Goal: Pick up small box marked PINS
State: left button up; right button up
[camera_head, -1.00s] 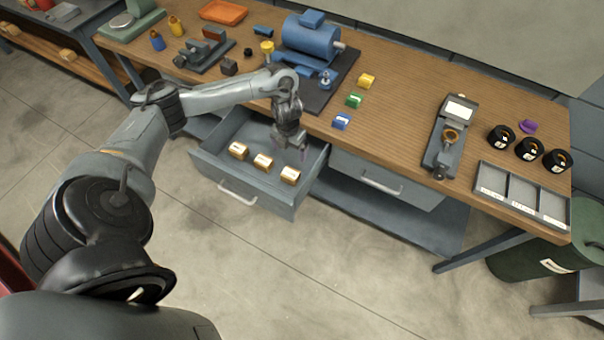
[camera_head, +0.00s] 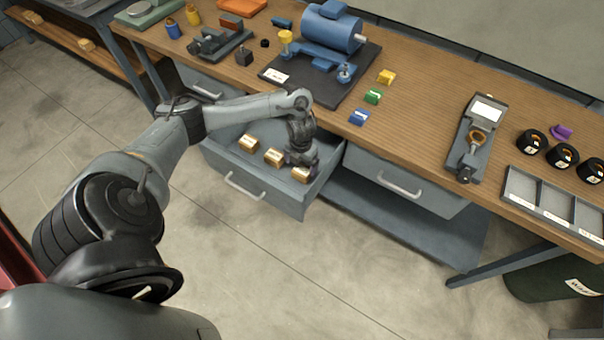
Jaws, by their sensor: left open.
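Several small tan boxes with pale labels sit in the open drawer (camera_head: 275,190) under the workbench. They are the left box (camera_head: 249,142), the middle box (camera_head: 274,156) and the right box (camera_head: 301,174). The labels are too small to read, so I cannot tell which is marked PINS. My left gripper (camera_head: 302,165) is open, pointing down into the drawer at the right box. It partly hides that box, and I cannot tell whether the fingers touch it. My right gripper is not in view.
The drawer's front and side walls surround the boxes. Above on the bench (camera_head: 425,90) are a blue motor (camera_head: 331,28) on a dark plate and blue, green and yellow blocks (camera_head: 372,97). A closed drawer (camera_head: 400,182) is to the right.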

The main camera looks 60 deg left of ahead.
aim_at(302, 170)
pick_arm(q)
notch_tip(302, 170, down, 5)
jog(key=shift+w+d+r+b, duration=0.1)
jog(key=shift+b, duration=0.5)
jog(key=c, duration=1.2)
jog(key=shift+r, duration=0.1)
jog(key=shift+c, duration=0.2)
